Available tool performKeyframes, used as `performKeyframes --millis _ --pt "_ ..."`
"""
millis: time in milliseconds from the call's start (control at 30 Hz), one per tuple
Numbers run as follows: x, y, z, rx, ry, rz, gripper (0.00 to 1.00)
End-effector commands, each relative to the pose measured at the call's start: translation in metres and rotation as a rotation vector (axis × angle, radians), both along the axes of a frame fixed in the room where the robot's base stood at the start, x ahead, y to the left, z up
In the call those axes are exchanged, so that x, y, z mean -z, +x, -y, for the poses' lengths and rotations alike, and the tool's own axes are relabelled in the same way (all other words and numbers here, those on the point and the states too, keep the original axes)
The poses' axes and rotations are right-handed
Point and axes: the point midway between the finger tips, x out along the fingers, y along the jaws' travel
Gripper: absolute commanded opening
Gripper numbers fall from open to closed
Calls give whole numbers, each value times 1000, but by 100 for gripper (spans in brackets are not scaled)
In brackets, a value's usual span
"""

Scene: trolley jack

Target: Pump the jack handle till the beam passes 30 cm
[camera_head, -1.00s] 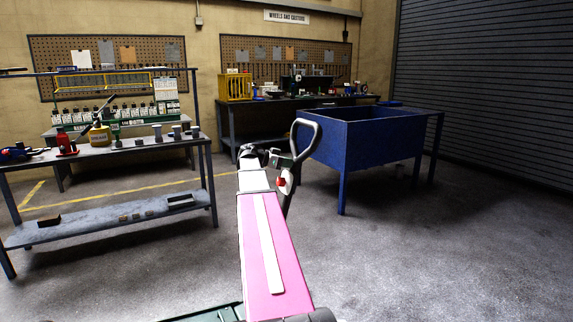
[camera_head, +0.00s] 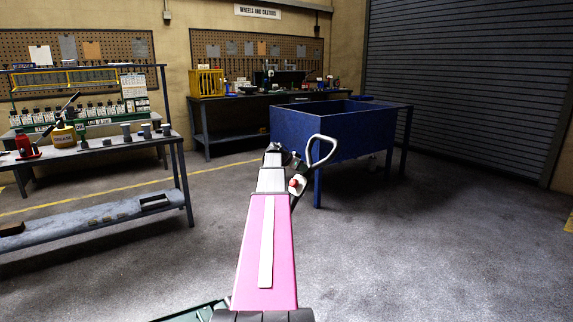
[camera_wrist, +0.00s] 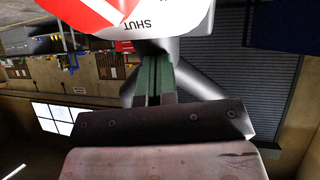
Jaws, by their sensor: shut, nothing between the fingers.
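The jack handle (camera_head: 322,150), a grey bar with a loop at its top, stands just right of the end of my pink arm in the head view. A white tag with red (camera_head: 297,184) is on or near its shaft. In the wrist view the tag (camera_wrist: 155,18) fills the top and reads "SHUT". My gripper (camera_wrist: 155,78) shows there as narrow dark green fingers, shut and empty, close below the tag. Grey tubing (camera_wrist: 195,82) is behind them. I cannot tell whether the fingers touch the handle. The jack body and the beam are not clearly seen.
A blue bin on legs (camera_head: 345,135) stands behind the handle. A workbench with bottles and tools (camera_head: 90,150) is at the left, and another bench (camera_head: 240,100) stands at the back wall. The floor at right (camera_head: 450,240) is clear.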

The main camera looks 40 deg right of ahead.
Motion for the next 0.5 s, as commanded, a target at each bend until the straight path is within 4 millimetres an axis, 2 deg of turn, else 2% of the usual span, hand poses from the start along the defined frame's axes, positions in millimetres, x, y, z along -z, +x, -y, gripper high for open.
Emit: performKeyframes --millis 33,267,500 --pt "13 1 24 4 26 1 0" --pt "72 -6 104 3 152 14 0" --pt "149 -14 183 3 290 28 0"
